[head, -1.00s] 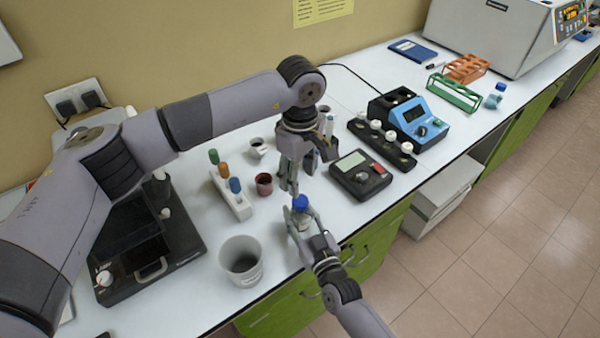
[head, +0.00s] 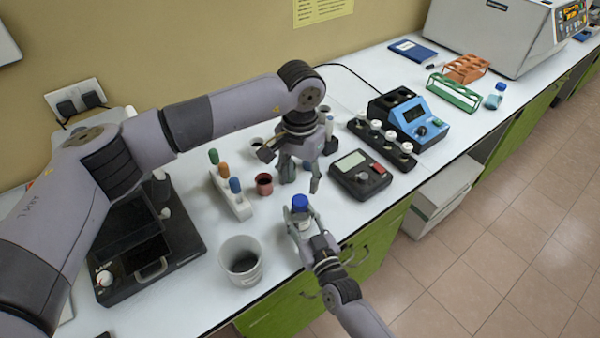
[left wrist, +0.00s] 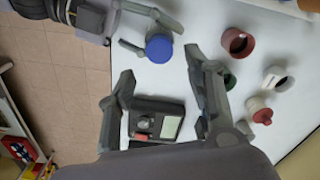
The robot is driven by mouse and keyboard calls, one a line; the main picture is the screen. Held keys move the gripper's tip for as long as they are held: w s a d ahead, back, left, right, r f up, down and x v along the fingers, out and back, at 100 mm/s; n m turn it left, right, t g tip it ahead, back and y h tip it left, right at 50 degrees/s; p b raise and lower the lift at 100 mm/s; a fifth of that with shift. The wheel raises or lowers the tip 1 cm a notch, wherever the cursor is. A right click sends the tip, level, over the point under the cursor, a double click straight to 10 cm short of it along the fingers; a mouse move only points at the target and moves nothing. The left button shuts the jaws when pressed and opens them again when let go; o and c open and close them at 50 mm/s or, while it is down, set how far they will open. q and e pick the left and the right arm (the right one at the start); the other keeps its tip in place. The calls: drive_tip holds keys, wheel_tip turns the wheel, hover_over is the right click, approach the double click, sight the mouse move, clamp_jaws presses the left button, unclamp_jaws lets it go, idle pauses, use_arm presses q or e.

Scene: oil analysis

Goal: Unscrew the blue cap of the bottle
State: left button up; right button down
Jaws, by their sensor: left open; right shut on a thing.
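The bottle (head: 302,217) has its blue cap (head: 300,201) on top and stands upright near the table's front edge. My right gripper (head: 301,222) is shut around the bottle's body, below the cap. My left gripper (head: 299,184) is open and empty, pointing down, above and a little behind the cap. In the left wrist view the blue cap (left wrist: 158,47) shows from above, beyond the gap between my left fingers (left wrist: 160,82) and apart from them. The right gripper (left wrist: 140,32) reaches it from the left. Whether the cap's thread is loose cannot be told.
A white rack (head: 233,199) with colored-capped vials and a dark red cup (head: 264,184) stand left of my left gripper. A grey beaker (head: 240,262) is at the front left. A black meter (head: 361,178) stands right, near the bottle.

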sight(300, 199)
use_arm(q)
wheel_tip(300, 199, down, 7)
drive_tip(key=shift+f, duration=0.15)
drive_tip(key=shift+c, duration=0.4)
